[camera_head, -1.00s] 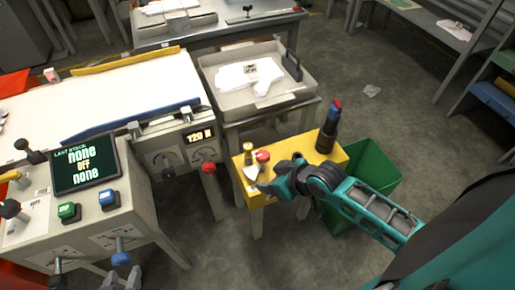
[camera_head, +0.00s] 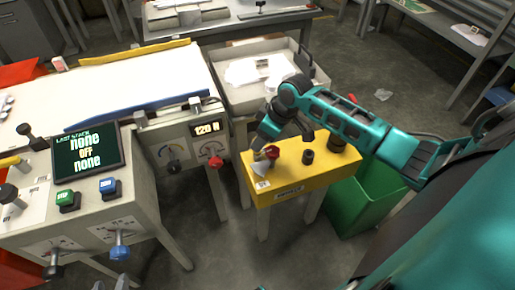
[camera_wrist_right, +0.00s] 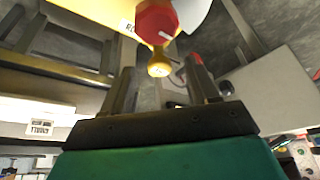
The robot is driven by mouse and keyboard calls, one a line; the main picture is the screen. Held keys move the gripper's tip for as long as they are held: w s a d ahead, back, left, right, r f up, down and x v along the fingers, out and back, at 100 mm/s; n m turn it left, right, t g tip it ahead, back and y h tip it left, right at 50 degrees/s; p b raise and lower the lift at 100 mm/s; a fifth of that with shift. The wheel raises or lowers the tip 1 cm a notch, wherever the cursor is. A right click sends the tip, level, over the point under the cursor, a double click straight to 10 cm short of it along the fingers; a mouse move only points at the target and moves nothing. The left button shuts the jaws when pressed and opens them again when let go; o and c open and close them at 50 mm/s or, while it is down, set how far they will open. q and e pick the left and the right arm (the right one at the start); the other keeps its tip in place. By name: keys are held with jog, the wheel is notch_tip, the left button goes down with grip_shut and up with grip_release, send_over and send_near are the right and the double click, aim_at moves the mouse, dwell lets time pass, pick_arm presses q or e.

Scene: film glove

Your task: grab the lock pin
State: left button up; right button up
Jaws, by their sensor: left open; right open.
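A red knob (camera_head: 272,152) stands at the left end of the yellow stand (camera_head: 315,183), beside a white cone. In the right wrist view the red knob (camera_wrist_right: 157,20) shows close up, with a small yellow knob (camera_wrist_right: 158,69) below it. I cannot tell which of these is the lock pin, or whether they are joined. My right gripper (camera_wrist_right: 159,72) is open, the yellow knob appearing between its fingers with no visible contact. In the head view its fingers are mostly hidden by my wrist. My left gripper (camera_head: 111,284) is open at the bottom edge, far from the stand.
Two dark round sockets stand on the stand, one (camera_head: 308,157) near its middle. A green bin (camera_head: 355,205) is right of the stand. A grey tray (camera_head: 245,96) lies behind it. A control console with a screen (camera_head: 86,150) stands left.

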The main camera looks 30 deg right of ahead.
jog(key=b+x, duration=0.2)
jog(key=x, duration=0.3)
jog(key=shift+d+f, duration=0.1)
jog(key=shift+f, duration=0.15)
jog(key=c, duration=1)
